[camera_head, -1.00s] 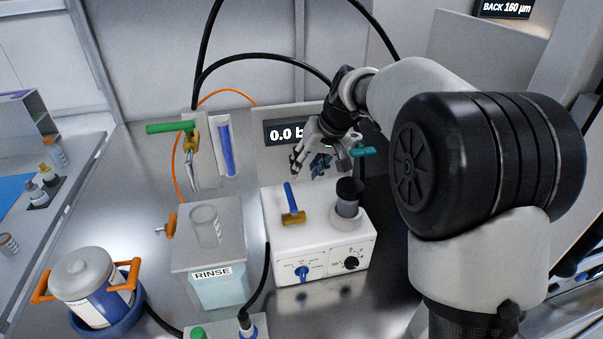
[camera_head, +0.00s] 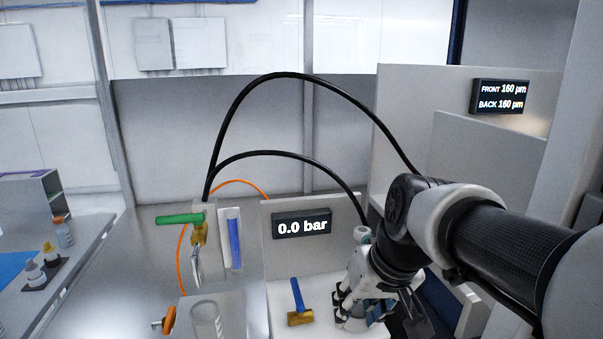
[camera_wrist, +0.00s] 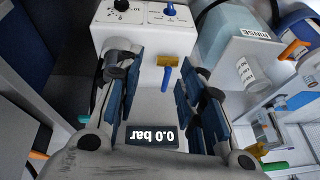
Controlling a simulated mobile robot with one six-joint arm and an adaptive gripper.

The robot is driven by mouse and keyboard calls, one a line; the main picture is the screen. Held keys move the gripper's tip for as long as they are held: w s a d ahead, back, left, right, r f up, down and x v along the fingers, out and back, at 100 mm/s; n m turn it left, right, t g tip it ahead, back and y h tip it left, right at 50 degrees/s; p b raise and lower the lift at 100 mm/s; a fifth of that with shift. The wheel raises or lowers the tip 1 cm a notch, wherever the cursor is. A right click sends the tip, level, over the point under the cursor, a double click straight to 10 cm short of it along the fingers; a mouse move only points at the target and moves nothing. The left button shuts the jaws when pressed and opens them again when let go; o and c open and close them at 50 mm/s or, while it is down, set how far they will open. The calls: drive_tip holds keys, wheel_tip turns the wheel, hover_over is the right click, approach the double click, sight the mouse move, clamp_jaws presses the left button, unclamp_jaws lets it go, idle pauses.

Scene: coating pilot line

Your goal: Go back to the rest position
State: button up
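My gripper (camera_head: 362,308) is at the right of the white control box in the head view, in front of the pressure panel. In the wrist view my gripper (camera_wrist: 160,85) has its blue-padded fingers spread wide with nothing between them. The blue-and-brass T-shaped handle (camera_head: 299,303) is on top of the white box (camera_head: 340,331) left of my gripper, apart from it. In the wrist view that handle (camera_wrist: 172,66) shows beyond the fingertips. My arm (camera_head: 500,245) reaches in from the right.
The pressure display (camera_head: 302,225) reads 0.0 bar. A green-handled valve (camera_head: 182,219) and a blue tube (camera_head: 235,240) stand left of it. Black hoses (camera_head: 285,75) arch above. A thickness display (camera_head: 500,97) reads 160 µm front and back.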

drive_tip(key=s+d+f+h, duration=0.1)
drive_tip(key=s+d+f, duration=0.1)
drive_tip(key=s, duration=0.7)
drive_tip(key=s+d+f+m, duration=0.1)
drive_tip(key=s+d+f, duration=0.2)
drive_tip(key=s, duration=0.6)
drive_tip(key=shift+f+h+b, duration=0.3)
drive_tip(key=shift+f+h, duration=0.1)
drive_tip(key=shift+c, duration=0.5)
